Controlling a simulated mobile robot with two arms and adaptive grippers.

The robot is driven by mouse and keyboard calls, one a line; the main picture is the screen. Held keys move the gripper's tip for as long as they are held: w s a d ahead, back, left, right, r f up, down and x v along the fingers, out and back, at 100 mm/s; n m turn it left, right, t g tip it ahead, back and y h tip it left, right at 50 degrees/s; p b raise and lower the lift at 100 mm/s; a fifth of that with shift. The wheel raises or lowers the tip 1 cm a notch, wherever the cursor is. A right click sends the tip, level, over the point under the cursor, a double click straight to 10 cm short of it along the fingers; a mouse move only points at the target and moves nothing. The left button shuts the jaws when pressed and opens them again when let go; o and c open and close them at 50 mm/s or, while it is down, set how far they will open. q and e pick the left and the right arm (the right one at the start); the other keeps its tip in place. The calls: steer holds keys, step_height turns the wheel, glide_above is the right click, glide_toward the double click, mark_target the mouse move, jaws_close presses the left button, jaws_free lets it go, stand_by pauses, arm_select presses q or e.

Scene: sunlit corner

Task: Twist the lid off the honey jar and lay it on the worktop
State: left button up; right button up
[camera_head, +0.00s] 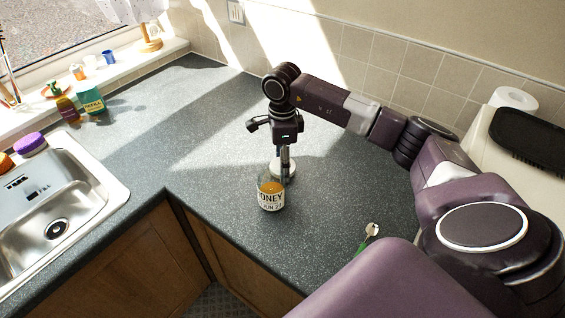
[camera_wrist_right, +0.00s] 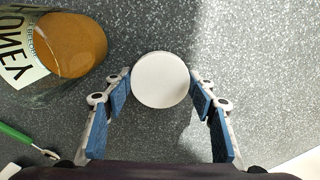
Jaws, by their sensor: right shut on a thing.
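The honey jar (camera_head: 271,194) stands upright on the grey worktop (camera_head: 225,150), its glass mouth without a lid and amber honey inside. It also shows at the upper left of the right wrist view (camera_wrist_right: 70,45). The round white lid (camera_wrist_right: 160,80) is between the fingers of my right gripper (camera_wrist_right: 160,82), which is shut on it. In the head view the lid (camera_head: 283,171) is just behind the jar, at or very near the worktop; I cannot tell if it touches. My right gripper (camera_head: 284,160) points straight down. My left gripper is not in view.
A green-handled utensil (camera_head: 366,239) lies near the front edge. A sink (camera_head: 55,205) is at left, with bottles (camera_head: 90,98) behind it. A paper roll (camera_head: 512,100) stands at the right. The worktop left of the jar is clear.

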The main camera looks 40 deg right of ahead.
steer(key=shift+f, duration=0.2)
steer(key=o, duration=1.3)
steer(key=shift+c, duration=0.2)
steer(key=shift+r, duration=0.15)
steer(key=shift+r, duration=0.25)
step_height(320, 180, up, 12)
steer(key=b, duration=0.3)
steer(key=shift+f, duration=0.15)
